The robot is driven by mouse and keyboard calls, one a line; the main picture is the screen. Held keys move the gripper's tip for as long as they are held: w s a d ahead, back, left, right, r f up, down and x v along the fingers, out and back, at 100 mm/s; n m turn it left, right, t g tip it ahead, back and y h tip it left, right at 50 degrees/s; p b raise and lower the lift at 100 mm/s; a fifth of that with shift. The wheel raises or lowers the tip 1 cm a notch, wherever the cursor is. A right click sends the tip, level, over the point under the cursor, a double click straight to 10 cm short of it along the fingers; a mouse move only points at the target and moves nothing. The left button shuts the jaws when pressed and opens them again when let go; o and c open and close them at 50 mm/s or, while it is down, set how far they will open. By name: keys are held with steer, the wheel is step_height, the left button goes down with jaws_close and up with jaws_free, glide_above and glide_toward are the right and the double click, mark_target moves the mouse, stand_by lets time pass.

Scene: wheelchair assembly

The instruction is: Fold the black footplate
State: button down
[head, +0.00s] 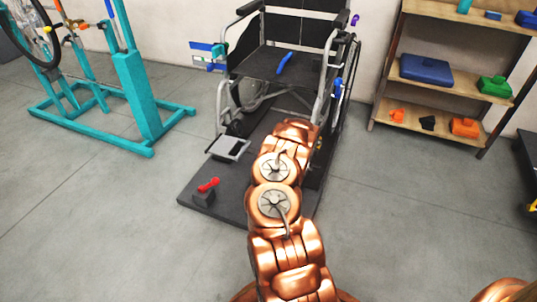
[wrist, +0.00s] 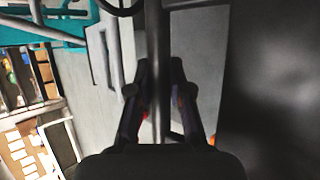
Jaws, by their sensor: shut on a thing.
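The wheelchair (head: 275,65) stands on a dark platform, facing me. A grey frame-shaped footplate (head: 230,149) sticks out at its front left. My copper arm covers the front right of the chair, and I cannot make out the black footplate or my fingertips in the head view. In the wrist view my gripper (wrist: 155,100) has its two dark fingers on either side of a long dark bar (wrist: 157,40), shut on it. The bar runs from the top of the picture down between the fingers. I cannot tell whether it is the black footplate seen edge-on or its tube.
The dark platform (head: 225,205) carries a small block with a red handle (head: 208,185) at the front left. A teal stand (head: 140,90) is at the left. A wooden shelf (head: 425,98) with coloured cases is at the right. The floor between is clear.

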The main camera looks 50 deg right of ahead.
step_height(320, 180, down, 3)
steer(key=shift+s+d+r+b, duration=0.1)
steer(key=shift+s+b, duration=0.05)
steer(key=shift+b, duration=0.5)
steer(key=shift+d, duration=0.1)
steer(key=c, duration=1.3)
jaws_free()
steer(key=shift+s, duration=0.15)
steer(key=shift+o, duration=1.3)
steer(key=shift+w, duration=0.2)
steer(key=shift+w+a, duration=0.1)
steer(key=shift+a, duration=0.1)
steer(key=shift+r, duration=0.1)
